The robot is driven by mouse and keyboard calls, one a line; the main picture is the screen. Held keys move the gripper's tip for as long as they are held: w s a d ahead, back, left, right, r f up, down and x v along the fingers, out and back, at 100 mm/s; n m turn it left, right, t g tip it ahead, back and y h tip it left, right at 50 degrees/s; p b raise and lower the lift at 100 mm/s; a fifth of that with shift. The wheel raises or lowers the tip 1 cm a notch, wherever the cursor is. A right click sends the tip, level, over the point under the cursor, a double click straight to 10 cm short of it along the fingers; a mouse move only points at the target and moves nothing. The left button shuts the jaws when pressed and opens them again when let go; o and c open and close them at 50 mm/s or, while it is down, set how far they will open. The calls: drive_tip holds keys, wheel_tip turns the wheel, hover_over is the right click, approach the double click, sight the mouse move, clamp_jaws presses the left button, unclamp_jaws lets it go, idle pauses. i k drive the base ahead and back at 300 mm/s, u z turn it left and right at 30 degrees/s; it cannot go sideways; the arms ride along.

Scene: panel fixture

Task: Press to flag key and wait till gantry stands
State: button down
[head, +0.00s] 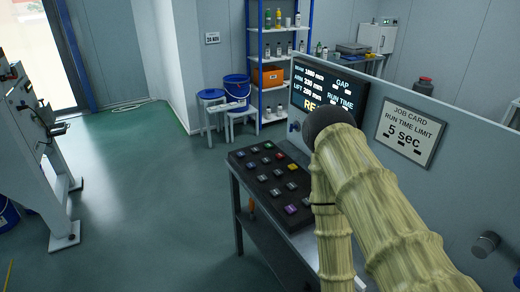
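A black key panel (262,195) lies on a bench in the middle of the view. It carries several small keys, among them a red key (279,155), a yellow key (292,194) and a purple key (291,209). Their labels are too small to read, so I cannot tell which is the flag key. A dark display (327,88) behind the panel shows beam, arm and lift in mm, with dashes by gap and run time. A yellow word starting "REA" is cut off by my sleeved arm. My gripper is out of view. No gantry can be made out.
A job card (408,131) on the grey wall panel (465,185) reads "run time limit 5 sec". A grey stand (40,140) is at the left. Stools (211,107) with a blue bucket (237,87) and a blue shelf (285,41) stand behind. The floor left of the bench is clear.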

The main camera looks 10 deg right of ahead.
sight(304, 202)
drive_tip(key=z, duration=0.7)
